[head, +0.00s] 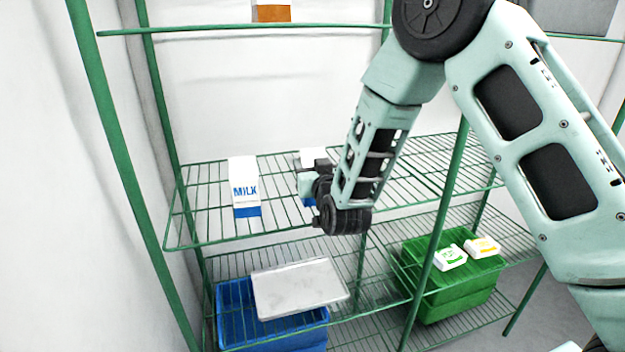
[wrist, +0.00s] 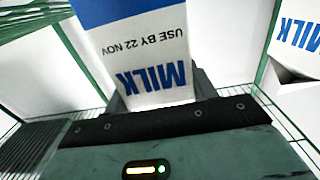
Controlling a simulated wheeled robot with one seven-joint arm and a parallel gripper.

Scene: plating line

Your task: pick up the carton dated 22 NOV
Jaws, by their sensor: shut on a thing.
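The carton dated 22 NOV (wrist: 150,55) is white with a blue band and reads MILK and USE BY 22 NOV, upside down in the wrist view. My gripper (wrist: 160,95) is shut on it. In the head view my gripper (head: 318,188) is at the middle wire shelf, and the held carton (head: 313,155) is mostly hidden behind it. A second milk carton (head: 244,187) stands upright on the shelf to the left, apart from my gripper. A milk carton also shows at the right of the wrist view (wrist: 297,45); its date is not visible.
The green wire shelf (head: 400,205) has free room to the right. Below are a blue crate (head: 235,310) with a pale lid or tray (head: 300,288) over it, and a green crate (head: 450,297) with two small packs (head: 450,257). Green posts (head: 448,190) frame the rack.

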